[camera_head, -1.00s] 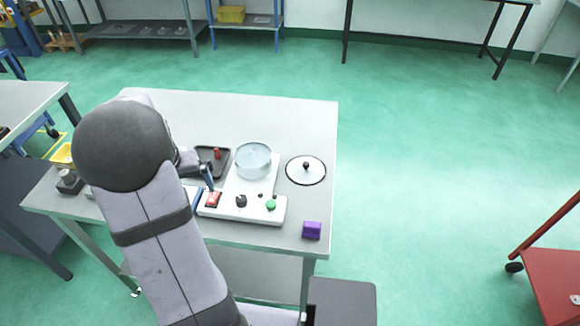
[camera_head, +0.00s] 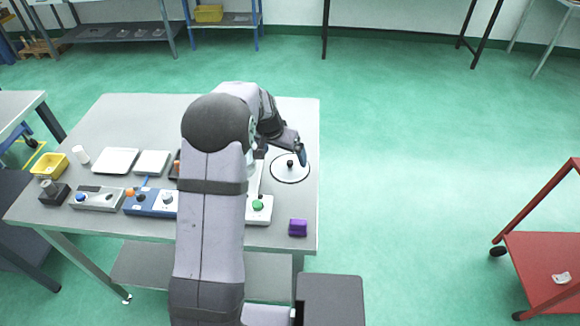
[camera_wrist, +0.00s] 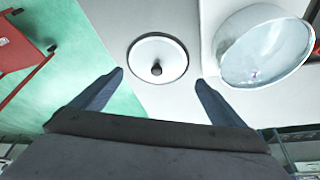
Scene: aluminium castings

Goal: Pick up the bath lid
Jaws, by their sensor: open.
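The bath lid (camera_head: 290,174) is a round white disc with a dark rim and a black knob at its centre. It lies flat at the right side of the grey table (camera_head: 120,110). In the wrist view the lid (camera_wrist: 172,50) shows whole, beyond and between the fingertips. My gripper (camera_wrist: 160,78) is open and empty, its two fingers spread apart and not touching the lid. In the head view my gripper (camera_head: 301,152) is above the lid area, partly hidden by my wrist.
A clear round bath (camera_wrist: 265,50) stands beside the lid on a white base with a green knob (camera_head: 258,204). A purple block (camera_head: 298,227) sits at the front right table corner. The table's right edge is close to the lid.

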